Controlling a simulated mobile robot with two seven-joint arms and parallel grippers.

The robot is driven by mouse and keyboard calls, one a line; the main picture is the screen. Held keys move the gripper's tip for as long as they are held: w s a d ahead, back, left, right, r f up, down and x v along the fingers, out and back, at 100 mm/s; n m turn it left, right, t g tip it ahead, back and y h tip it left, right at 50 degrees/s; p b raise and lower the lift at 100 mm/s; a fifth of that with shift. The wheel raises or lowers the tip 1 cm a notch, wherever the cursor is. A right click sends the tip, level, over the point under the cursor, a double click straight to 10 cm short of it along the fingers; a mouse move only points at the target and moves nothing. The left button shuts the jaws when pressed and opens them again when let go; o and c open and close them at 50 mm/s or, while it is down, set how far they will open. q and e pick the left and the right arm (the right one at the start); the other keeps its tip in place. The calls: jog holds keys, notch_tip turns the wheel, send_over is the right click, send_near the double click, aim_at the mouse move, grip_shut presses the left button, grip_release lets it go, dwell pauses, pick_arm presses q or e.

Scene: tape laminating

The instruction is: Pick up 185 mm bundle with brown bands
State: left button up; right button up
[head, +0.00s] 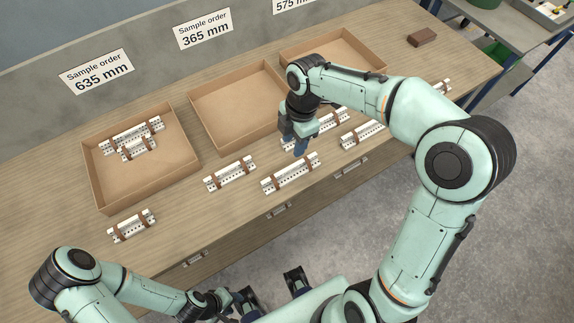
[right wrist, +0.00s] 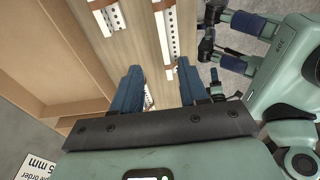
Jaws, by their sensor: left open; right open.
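White perforated bundles with brown bands lie on the wooden table: one at the front left (head: 131,225), one at the front middle (head: 230,174), one beside it to the right (head: 290,173), and others further right (head: 362,133). I cannot tell which is 185 mm. My right gripper (head: 300,146) is open and empty, fingers pointing down above the table, just behind the front middle-right bundle. In the right wrist view its blue fingers (right wrist: 160,82) are apart, with a bundle (right wrist: 166,38) beyond them. My left gripper (head: 270,289) is open and empty, off the table's front edge.
The left cardboard tray (head: 185,160) holds bundles; the middle tray (head: 205,118) looks empty, and the right tray (head: 345,45) is partly hidden by my right arm. A brown block (head: 422,37) lies at the back right. Drawer handles line the table's front.

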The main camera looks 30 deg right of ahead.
send_over(290, 167)
jog(key=f, duration=0.4)
jog(key=shift+d+f, duration=0.4)
jog(key=shift+a+f+b, duration=0.2)
jog(key=shift+f+b, duration=0.1)
jog(key=shift+f, duration=1.2)
jog(key=shift+a+f+b, duration=0.2)
jog(key=shift+f+b, duration=0.05)
jog(key=shift+f, duration=1.25)
grip_shut()
